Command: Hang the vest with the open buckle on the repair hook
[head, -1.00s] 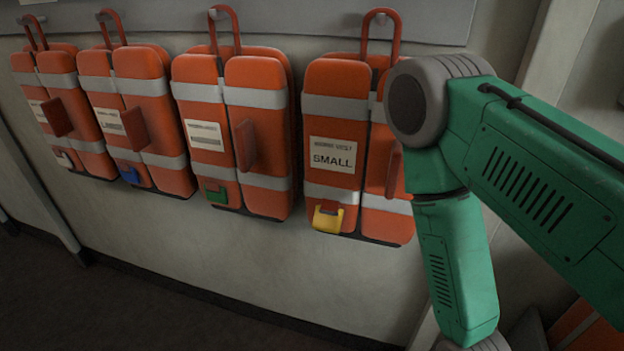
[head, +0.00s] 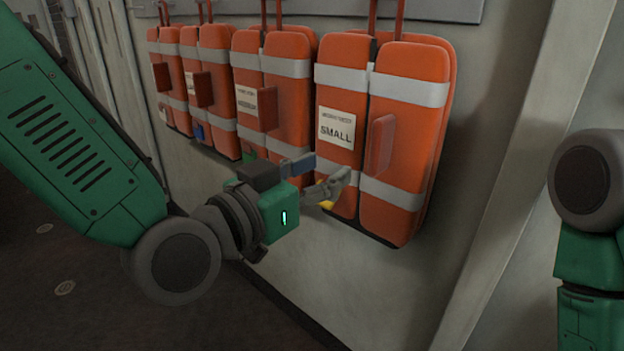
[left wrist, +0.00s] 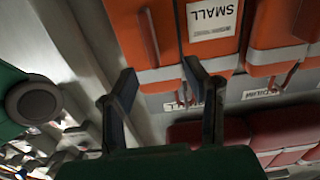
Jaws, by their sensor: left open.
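Several orange vests with grey bands hang in a row on the wall in the head view. The nearest is the vest labelled SMALL (head: 405,140), with a yellow buckle (head: 327,203) low on it, partly covered by my gripper. A green buckle (head: 248,157) and a blue buckle (head: 198,131) show on vests farther left. I cannot tell which buckle is open. My left gripper (head: 324,175) is open and empty, its fingers in front of the SMALL vest's lower left. In the left wrist view the open fingers (left wrist: 160,77) point toward that vest (left wrist: 160,35). No repair hook is identifiable.
Red loops on a grey rail (head: 430,10) carry the vests. A pale wall post (head: 500,170) stands right of the SMALL vest. The left wrist view shows another orange vest (left wrist: 281,25) and dark red shapes (left wrist: 285,130). The wall below the vests is clear.

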